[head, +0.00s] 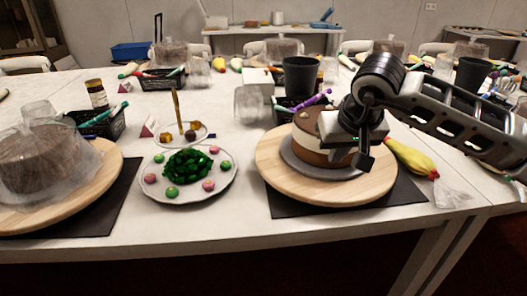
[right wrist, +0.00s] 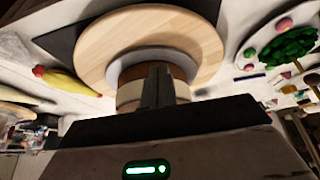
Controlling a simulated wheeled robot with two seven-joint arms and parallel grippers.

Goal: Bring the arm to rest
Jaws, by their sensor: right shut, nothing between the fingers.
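My right arm (head: 450,125) comes in from the right in the head view. Its gripper (head: 364,160) is in front of and above the right side of a brown and cream layered cake (head: 312,148). The cake stands on a grey board on a round wooden turntable (head: 275,175). In the right wrist view the closed, empty fingers (right wrist: 157,88) overlap the cake (right wrist: 128,94), with the turntable (right wrist: 95,55) around it. I cannot tell whether the fingers touch the cake. My left gripper is not in view.
A white plate (head: 215,195) with green pieces and pink and green balls lies left of the cake. A second turntable (head: 95,185) bears a plastic-covered cake. A yellow piping bag (head: 412,158) lies right of the cake. Black cups and baskets stand behind.

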